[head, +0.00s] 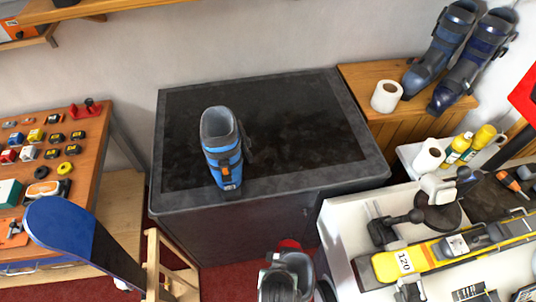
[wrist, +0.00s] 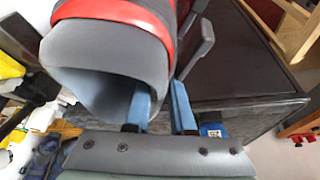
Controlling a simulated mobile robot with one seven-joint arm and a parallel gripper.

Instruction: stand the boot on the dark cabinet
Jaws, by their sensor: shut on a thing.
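A grey boot with red trim (wrist: 105,45) fills the upper left of the wrist view, its open top facing the camera. My gripper (wrist: 162,98) is shut on the edge of its cuff, one blue finger inside the opening and one outside. In the head view the boot (head: 287,272) shows at the bottom centre, in front of the dark cabinet (head: 290,190) and apart from its top. My gripper cannot be made out there. The boot's sole is hidden in the wrist view.
A blue boot (head: 222,150) stands on the cabinet, left of centre; the top right of it is clear. A blue ski tip (head: 60,225) and wooden frame (head: 153,265) are at front left. A white bench (head: 345,240) with a yellow ski (head: 430,258) is at right.

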